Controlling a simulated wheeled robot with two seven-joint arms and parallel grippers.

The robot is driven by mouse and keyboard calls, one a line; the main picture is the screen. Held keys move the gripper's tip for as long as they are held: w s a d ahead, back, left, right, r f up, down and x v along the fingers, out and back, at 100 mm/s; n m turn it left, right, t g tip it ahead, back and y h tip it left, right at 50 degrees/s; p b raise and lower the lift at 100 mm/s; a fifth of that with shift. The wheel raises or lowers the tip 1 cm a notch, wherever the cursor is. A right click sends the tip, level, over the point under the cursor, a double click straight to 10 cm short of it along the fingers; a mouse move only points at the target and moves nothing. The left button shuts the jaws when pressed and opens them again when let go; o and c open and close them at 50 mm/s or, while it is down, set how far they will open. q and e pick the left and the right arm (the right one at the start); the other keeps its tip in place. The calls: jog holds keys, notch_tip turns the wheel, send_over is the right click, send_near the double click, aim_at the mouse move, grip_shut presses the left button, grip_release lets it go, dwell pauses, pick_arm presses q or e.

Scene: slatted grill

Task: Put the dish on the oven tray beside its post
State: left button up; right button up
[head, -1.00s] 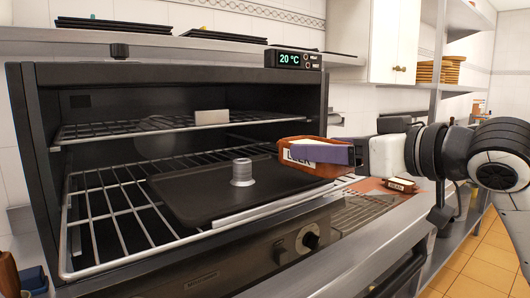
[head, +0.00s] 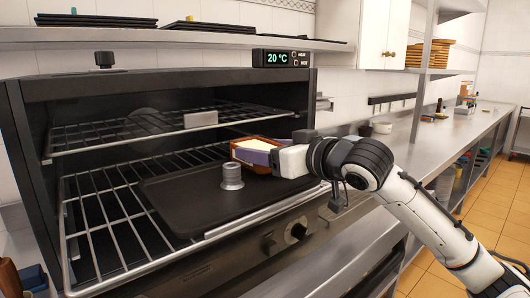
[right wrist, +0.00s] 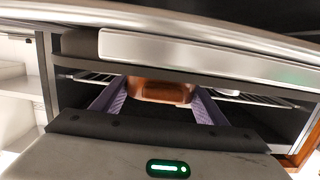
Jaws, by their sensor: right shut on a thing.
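The brown dish with a pale filling (head: 243,152) is held in the oven opening, just behind and right of the post in the head view. My right gripper (head: 258,156), with purple fingers, is shut on it. The right wrist view shows the dish (right wrist: 160,90) between the two fingers. The black oven tray (head: 180,205) lies on the lower rack. The short grey post (head: 231,176) stands upright on it. The dish looks very near the post; whether it touches the post or tray I cannot tell. My left gripper is not in view.
The upper wire rack (head: 110,136) runs above the tray, with a grey block (head: 200,119) at its front edge. The oven's dark top (head: 160,83) closes the space above. The tray's left and front parts are bare.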

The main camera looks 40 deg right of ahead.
jog(key=shift+f, duration=0.4)
jog(key=o, duration=1.2)
jog(key=shift+f, duration=0.25)
jog(key=shift+c, duration=0.2)
